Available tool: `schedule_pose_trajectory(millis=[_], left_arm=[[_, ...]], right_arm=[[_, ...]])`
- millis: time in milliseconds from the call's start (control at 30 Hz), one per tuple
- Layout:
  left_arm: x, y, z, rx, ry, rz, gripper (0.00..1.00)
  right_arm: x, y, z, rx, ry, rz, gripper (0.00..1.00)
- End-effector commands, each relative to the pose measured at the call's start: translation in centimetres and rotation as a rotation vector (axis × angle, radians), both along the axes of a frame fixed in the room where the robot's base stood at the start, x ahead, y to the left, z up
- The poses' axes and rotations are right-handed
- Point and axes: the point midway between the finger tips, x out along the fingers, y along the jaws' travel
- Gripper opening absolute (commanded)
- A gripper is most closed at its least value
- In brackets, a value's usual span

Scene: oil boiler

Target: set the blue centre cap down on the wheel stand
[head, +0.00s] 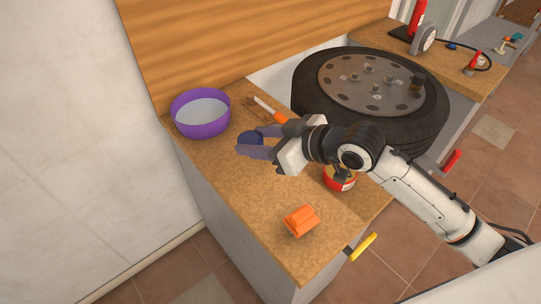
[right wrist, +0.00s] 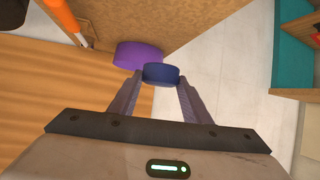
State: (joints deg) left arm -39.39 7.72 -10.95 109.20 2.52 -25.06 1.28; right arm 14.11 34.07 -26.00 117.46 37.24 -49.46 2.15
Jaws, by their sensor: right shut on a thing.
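The blue centre cap (head: 250,137) is a small dark blue disc between the fingertips of my right gripper (head: 245,146). The gripper is shut on it, above the wooden worktop and just right of the purple bowl. The right wrist view shows the cap (right wrist: 160,71) between both fingertips (right wrist: 160,84). A large black-tyred wheel (head: 365,82) with a grey disc face, holes and bolts lies flat at the back right, away from the cap. The stand under it is mostly hidden, so I cannot make out its shape. My left gripper is not in view.
A purple bowl (head: 185,127) stands at the worktop's back left. A brush with an orange handle (head: 279,117) lies behind my gripper. A red can (head: 339,183) is under my right arm. An orange object (head: 301,221) lies near the front. Bare worktop (head: 250,190) is in front of the cap.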

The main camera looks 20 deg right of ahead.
Motion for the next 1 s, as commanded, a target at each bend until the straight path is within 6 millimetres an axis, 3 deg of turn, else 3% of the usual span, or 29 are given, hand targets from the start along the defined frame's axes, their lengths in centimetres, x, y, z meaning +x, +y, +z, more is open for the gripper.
schedule_pose_trajectory(millis=[133, 400, 633, 800, 1000], left_arm=[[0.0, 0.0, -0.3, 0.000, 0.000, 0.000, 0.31], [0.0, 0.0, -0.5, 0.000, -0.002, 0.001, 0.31], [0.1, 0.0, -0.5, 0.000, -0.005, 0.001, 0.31], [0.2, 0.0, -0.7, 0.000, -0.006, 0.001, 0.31], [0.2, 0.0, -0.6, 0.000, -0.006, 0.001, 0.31]], right_arm=[[1.1, -1.1, -0.6, 0.000, 0.001, 0.014, 0.22], [1.1, -1.1, -5.3, 0.003, 0.004, 0.015, 0.22], [1.1, -1.1, -7.1, 0.004, 0.002, 0.016, 0.22], [1.1, -1.1, -9.6, 0.003, 0.003, 0.016, 0.22], [1.1, -1.1, -9.8, 0.003, -0.001, 0.016, 0.22]])
